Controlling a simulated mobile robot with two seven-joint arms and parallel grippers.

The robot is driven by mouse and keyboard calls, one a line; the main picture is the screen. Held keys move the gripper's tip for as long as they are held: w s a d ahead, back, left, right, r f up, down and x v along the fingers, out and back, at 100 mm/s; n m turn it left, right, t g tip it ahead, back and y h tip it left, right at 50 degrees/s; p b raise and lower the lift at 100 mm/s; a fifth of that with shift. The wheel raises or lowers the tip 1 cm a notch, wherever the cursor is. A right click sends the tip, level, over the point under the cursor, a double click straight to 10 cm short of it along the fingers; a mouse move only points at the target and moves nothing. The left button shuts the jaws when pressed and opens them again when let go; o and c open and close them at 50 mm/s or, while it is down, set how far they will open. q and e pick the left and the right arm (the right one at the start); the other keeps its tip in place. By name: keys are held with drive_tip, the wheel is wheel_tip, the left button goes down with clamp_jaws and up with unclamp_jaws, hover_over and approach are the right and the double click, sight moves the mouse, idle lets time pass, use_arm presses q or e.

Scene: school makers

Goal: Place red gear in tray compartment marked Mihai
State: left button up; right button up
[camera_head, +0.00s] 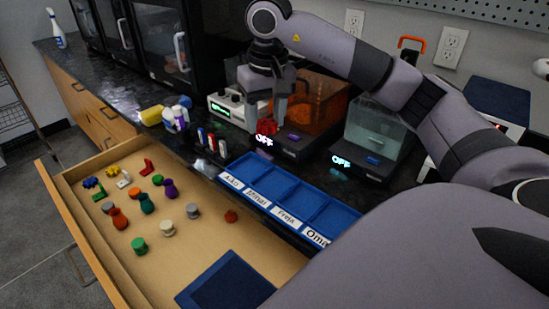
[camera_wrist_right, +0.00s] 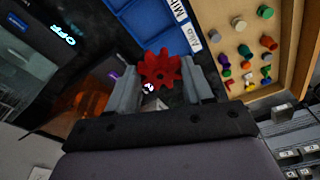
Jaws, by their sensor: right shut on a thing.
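My right gripper (camera_head: 270,114) is shut on the red gear (camera_head: 266,127) and holds it in the air above the counter, behind the left end of the blue tray. In the right wrist view the red gear (camera_wrist_right: 160,69) sits between the two fingertips. The blue tray (camera_head: 228,160) has a row of compartments with labels reading Aila or similar, Mihai, Freja and one starting with Om. The Mihai label (camera_head: 256,198) is second from the left. The tray's compartments that show look empty. My left gripper is not in view.
An open wooden drawer (camera_head: 190,262) holds several small coloured parts and a dark blue box (camera_head: 226,284). Two machines with OFF displays stand behind the tray, one with an orange cover (camera_head: 318,98) and one with a clear cover (camera_head: 374,130). Small bottles and a yellow object (camera_head: 151,115) stand left of the tray.

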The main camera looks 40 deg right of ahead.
sight(276, 123)
drive_tip(key=r, duration=0.1)
drive_tip(key=d+r, duration=0.1)
drive_tip(key=s+r, duration=0.1)
drive_tip(key=shift+d+r+b, duration=0.15)
drive_tip(key=shift+d+b, duration=0.2)
drive_tip(key=shift+b, duration=0.05)
drive_tip(key=shift+f, duration=0.4)
wheel_tip(276, 123, down, 5)
drive_tip(key=b, duration=0.3)
drive_tip(key=shift+f, duration=0.2)
wheel_tip(276, 123, down, 8)
drive_tip(key=shift+f+b, duration=0.25)
drive_tip(key=shift+b, duration=0.45)
drive_tip(key=shift+f, duration=2.45)
drive_tip(key=shift+b, duration=0.3)
